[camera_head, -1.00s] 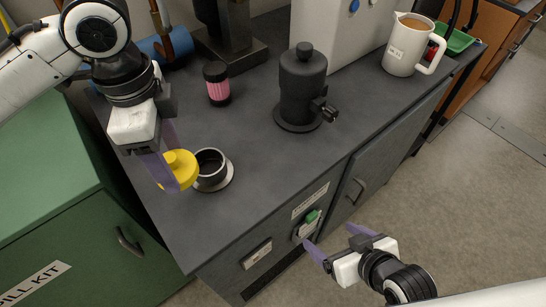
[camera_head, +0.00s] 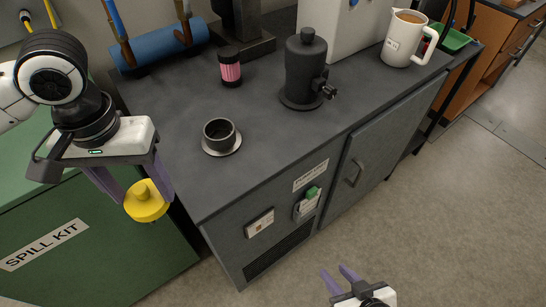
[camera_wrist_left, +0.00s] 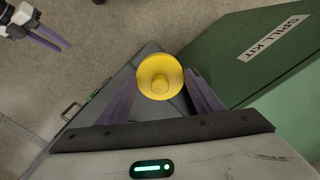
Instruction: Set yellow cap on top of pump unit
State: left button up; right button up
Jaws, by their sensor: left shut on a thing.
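The yellow cap (camera_head: 146,202) is a round flanged disc with a raised knob. My left gripper (camera_head: 147,197) is shut on it and holds it in the air, off the table's left front corner. In the left wrist view the cap (camera_wrist_left: 160,76) sits between the purple fingers. A dark pump-like unit (camera_head: 304,75) with a knobbed top and side valve stands upright at the table's middle. A short open black cylinder (camera_head: 219,134) stands on a pale round base near the left front. I cannot tell which the task calls the pump unit. My right gripper (camera_head: 334,270) is empty and open in front of the cabinet.
A pink-banded black jar (camera_head: 230,70) stands behind the open cylinder. A white jug (camera_head: 406,40) of brown liquid is at the far right. A blue roll (camera_head: 165,45) lies at the back left. The green spill kit cabinet (camera_head: 90,250) is below my left gripper.

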aim_at(278, 132)
jog(key=u, duration=0.05)
jog(key=k, duration=0.75)
jog(key=z, duration=0.65)
jog(key=i, duration=1.55)
jog(key=u, duration=0.6)
